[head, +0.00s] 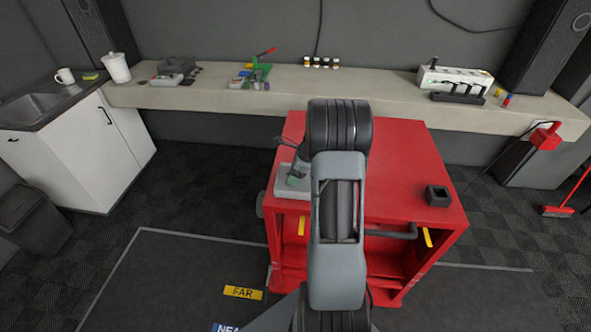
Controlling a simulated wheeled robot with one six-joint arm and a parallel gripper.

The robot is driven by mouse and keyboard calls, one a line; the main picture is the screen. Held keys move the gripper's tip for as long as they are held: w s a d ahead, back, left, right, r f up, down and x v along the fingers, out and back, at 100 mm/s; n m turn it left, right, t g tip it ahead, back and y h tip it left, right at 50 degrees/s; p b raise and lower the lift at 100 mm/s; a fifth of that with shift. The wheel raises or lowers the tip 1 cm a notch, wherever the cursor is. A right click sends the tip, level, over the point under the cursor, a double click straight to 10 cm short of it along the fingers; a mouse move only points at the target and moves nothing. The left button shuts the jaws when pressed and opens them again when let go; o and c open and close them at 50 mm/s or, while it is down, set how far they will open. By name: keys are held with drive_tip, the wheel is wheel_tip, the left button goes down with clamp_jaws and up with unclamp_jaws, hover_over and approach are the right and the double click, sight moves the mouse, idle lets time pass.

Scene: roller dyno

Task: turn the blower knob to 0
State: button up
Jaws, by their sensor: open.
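A small light grey box (291,192) with a dark and green patch on its top sits at the left edge of the red cart (396,160). I cannot make out a blower knob or its setting at this size. My arm rises in front of the cart and covers its middle. A dark grey part at the left of my arm, which looks like my gripper (291,165), is over the grey box, partly hidden by my arm. It appears open, with nothing seen in it. Whether it touches the box cannot be told.
A black square holder (438,195) stands on the cart's right side. A long shelf (220,98) behind carries tools, small jars and a white device (455,80). A white sink cabinet (120,150) stands left, a red broom (560,210) right.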

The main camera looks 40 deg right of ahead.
drive_tip(key=c, duration=0.9)
drive_tip(key=shift+c, duration=0.2)
